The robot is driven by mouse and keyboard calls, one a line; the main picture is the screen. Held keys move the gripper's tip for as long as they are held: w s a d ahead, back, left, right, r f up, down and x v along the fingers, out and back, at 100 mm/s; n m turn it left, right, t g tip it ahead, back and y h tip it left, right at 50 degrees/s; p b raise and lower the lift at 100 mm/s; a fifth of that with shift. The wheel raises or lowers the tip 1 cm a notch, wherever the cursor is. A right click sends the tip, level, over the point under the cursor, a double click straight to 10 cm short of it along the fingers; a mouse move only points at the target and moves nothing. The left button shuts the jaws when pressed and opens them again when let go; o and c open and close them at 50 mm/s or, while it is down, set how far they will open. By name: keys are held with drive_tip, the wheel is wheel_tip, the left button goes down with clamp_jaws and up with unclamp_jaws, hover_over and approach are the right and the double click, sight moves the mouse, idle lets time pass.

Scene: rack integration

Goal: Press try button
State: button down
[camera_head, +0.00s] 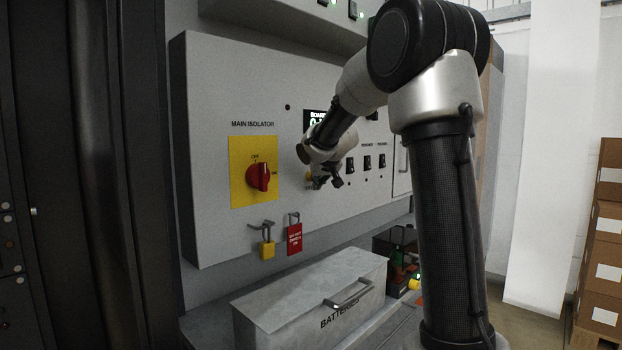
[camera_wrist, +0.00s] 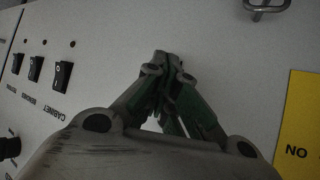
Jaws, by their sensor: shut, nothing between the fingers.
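My gripper (camera_head: 336,184) is shut and empty, in front of the grey panel (camera_head: 215,95), to the right of the main isolator. In the camera_wrist view its fingertips (camera_wrist: 164,58) meet over bare grey panel. I cannot tell whether they touch it. No button labelled try is readable in either view.
The red main isolator knob (camera_head: 258,177) sits on a yellow plate (camera_head: 240,194). A yellow padlock (camera_head: 267,249) and a red tag (camera_head: 294,239) hang below. Black rocker switches (camera_head: 367,162) stand to the right. A lidded batteries box (camera_head: 270,292) juts out underneath.

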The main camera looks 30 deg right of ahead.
drive_tip(key=shift+s+d, duration=0.1)
drive_tip(key=shift+s, duration=0.2)
drive_tip(key=shift+s+d, duration=0.35)
drive_tip(key=shift+s, duration=0.6)
drive_tip(key=shift+s+d, duration=0.3)
drive_tip(key=shift+s, duration=0.6)
drive_tip(key=shift+s+d, duration=0.35)
drive_tip(key=shift+s, duration=0.6)
drive_tip(key=s+f+g, duration=0.3)
drive_tip(key=s+f, duration=0.3)
drive_tip(key=f, duration=0.1)
drive_tip(key=s+a+f+g, duration=0.1)
drive_tip(key=s+a, duration=0.2)
drive_tip(key=s, duration=0.7)
drive_tip(key=s+a+f+n+g+y, duration=0.1)
drive_tip(key=s+a, duration=0.2)
drive_tip(key=s, duration=0.8)
drive_tip(key=s+a+f+n+g+y, duration=0.1)
drive_tip(key=s+a, duration=0.3)
drive_tip(key=s, duration=0.6)
drive_tip(key=shift+s, duration=0.15)
drive_tip(key=shift+a, duration=0.1)
